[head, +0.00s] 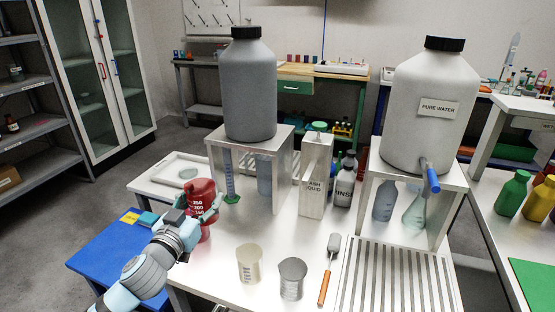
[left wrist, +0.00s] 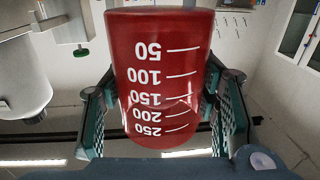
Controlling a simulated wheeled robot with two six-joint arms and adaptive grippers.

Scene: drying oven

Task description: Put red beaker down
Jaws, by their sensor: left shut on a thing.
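The red beaker (head: 201,190) with white volume marks stands upright at the left end of the white table (head: 222,262) in the head view. My left gripper (head: 199,209) is shut on it, with a teal finger on each side. In the left wrist view the beaker (left wrist: 158,70) fills the middle between the fingers of my left gripper (left wrist: 162,105), and its marks appear upside down. I cannot tell whether its base touches the tabletop. My right gripper is not in view.
A white tray (head: 146,188) lies behind the beaker. A grey tank (head: 251,90) on a stand is to its right, with a green-based cylinder (head: 229,180) close by. A cream beaker (head: 250,265), grey beaker (head: 292,280) and orange-handled tool (head: 324,288) stand or lie near the front.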

